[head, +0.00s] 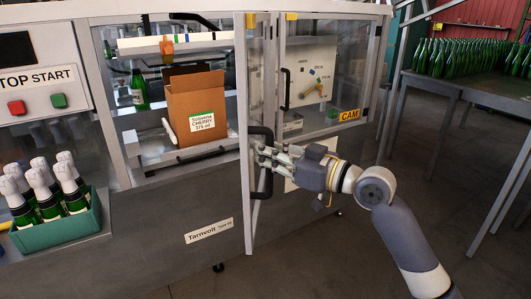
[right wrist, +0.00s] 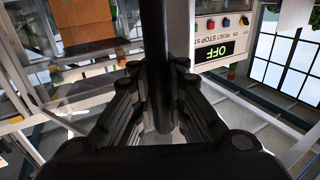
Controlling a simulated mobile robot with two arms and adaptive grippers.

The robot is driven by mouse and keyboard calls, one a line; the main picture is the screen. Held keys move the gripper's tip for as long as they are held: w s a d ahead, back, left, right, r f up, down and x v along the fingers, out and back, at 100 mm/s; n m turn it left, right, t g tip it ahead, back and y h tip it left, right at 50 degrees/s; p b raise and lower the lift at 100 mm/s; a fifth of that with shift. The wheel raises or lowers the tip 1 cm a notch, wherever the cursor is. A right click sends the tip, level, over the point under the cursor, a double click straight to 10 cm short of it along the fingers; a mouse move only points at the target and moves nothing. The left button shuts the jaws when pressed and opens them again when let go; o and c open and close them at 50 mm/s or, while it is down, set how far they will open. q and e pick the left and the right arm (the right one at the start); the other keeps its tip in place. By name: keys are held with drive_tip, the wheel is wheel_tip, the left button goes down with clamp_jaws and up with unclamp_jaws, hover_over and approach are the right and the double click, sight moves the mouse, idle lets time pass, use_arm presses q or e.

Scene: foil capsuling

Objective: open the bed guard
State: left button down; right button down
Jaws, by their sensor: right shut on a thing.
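The bed guard (head: 244,75) is a tall, pale-framed clear door panel on the machine front, right of the open bay. It seems to stand out at an angle from the machine. Its black bar handle (head: 266,182) is on its lower half. My right gripper (head: 266,155) is shut on this handle, reaching in from the right. In the right wrist view the handle (right wrist: 156,60) runs between the fingers of my gripper (right wrist: 158,125). The fingertips are partly hidden in the head view. My left gripper is not in view.
A cardboard box (head: 195,105) and a green bottle (head: 139,92) stand in the bay. A green crate (head: 60,228) of foil-topped bottles is at left. A bottle table (head: 470,88) stands at right, with free floor before it.

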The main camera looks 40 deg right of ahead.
drive_tip(key=c, duration=1.8)
unclamp_jaws()
drive_tip(key=shift+s+a+f, duration=0.1)
drive_tip(key=shift+a+f, duration=0.15)
drive_tip(key=shift+a, duration=0.05)
drive_tip(key=shift+c, duration=0.2)
drive_tip(key=shift+o, duration=1.4)
drive_tip(key=shift+r, duration=0.15)
drive_tip(key=shift+s+d+r, duration=0.1)
drive_tip(key=shift+s+d, duration=0.1)
drive_tip(key=shift+s, duration=0.05)
drive_tip(key=v, duration=1.1)
drive_tip(key=shift+s, duration=0.3)
